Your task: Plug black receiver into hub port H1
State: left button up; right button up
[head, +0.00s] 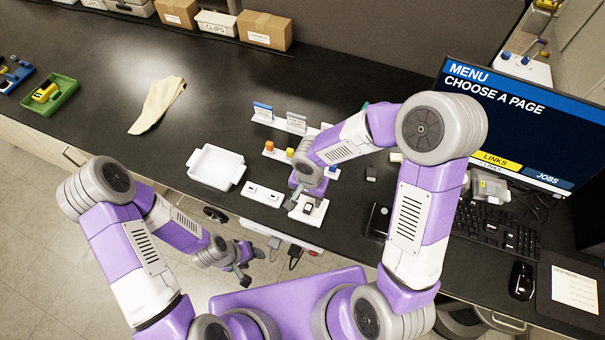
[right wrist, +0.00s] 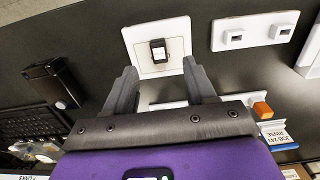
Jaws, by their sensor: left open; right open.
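A small black receiver (right wrist: 158,50) with a pale label lies on a white square pad (right wrist: 178,27). In the head view the receiver (head: 308,206) is near the front edge of the bench. A white plate (right wrist: 258,22) with two small ports, which looks like the hub, lies beside the pad; it also shows in the head view (head: 262,196). I cannot read which port is H1. My right gripper (right wrist: 160,82) is open and empty, its fingers apart just short of the pad with the receiver between their lines. My left gripper (head: 243,264) is open and empty off the bench's front edge.
A white tray (head: 216,166) stands left of the hub. Holders with orange and yellow pieces (head: 269,147) stand behind it. A black stand (head: 377,220), keyboard (head: 490,232) and monitor (head: 520,130) are to the right. The bench left of the tray is mostly clear, with a cloth (head: 158,104).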

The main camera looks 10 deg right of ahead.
aim_at(308, 207)
jog(key=shift+w+d+r, duration=0.1)
jog(key=shift+w+r, duration=0.05)
jog(key=shift+w, duration=0.55)
jog(key=shift+s+f, duration=0.95)
jog(key=shift+f, duration=0.1)
jog(key=f, duration=0.2)
jog(key=w+f, duration=0.1)
jog(key=shift+f, duration=0.4)
jog(key=shift+s+f, duration=0.2)
jog(key=shift+f, duration=0.3)
jog(key=shift+w, duration=0.1)
grip_shut()
